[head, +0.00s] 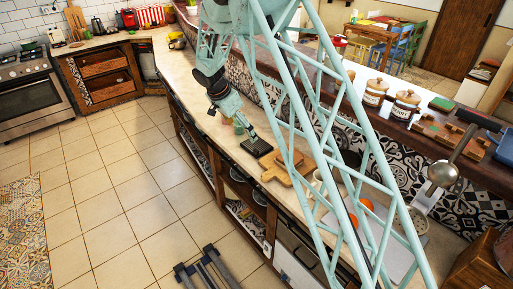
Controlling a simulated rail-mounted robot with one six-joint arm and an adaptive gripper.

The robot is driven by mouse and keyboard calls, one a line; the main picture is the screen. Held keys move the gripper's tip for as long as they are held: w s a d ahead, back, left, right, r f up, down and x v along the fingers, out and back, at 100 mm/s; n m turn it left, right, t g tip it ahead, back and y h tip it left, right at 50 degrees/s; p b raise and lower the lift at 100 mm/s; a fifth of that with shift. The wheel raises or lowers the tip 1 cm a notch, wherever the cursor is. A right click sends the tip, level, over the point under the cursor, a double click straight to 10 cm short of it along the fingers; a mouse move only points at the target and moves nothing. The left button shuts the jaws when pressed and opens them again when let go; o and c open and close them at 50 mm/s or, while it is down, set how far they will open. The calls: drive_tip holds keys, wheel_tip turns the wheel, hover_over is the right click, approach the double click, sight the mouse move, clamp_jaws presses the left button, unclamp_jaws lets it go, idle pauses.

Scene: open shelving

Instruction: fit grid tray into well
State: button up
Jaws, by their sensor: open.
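A small dark, square, grid-like piece (257,148), which looks like the grid tray, is on the light countertop left of the wooden boards. My gripper (250,136) is right above it, pointing down, with its fingers open. The picture is too small to tell whether the fingers touch the tray or are around it. I cannot make out the well in this view. Part of the counter is hidden behind my pale green lattice frame.
Wooden boards (282,170) lie right of the tray. Orange round things (366,205) are further right, behind the lattice. Lidded jars (375,92) stand on the raised ledge. A ladle (443,172) is at the right. The counter (185,75) toward the back left is mostly clear.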

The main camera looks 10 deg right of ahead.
approach(251, 148)
drive_tip(key=shift+x, duration=0.8)
drive_tip(key=shift+p+x, duration=0.4)
drive_tip(key=shift+x, duration=2.2)
drive_tip(key=shift+a, duration=0.1)
drive_tip(key=shift+c, duration=0.7)
drive_tip(key=c, duration=2.9)
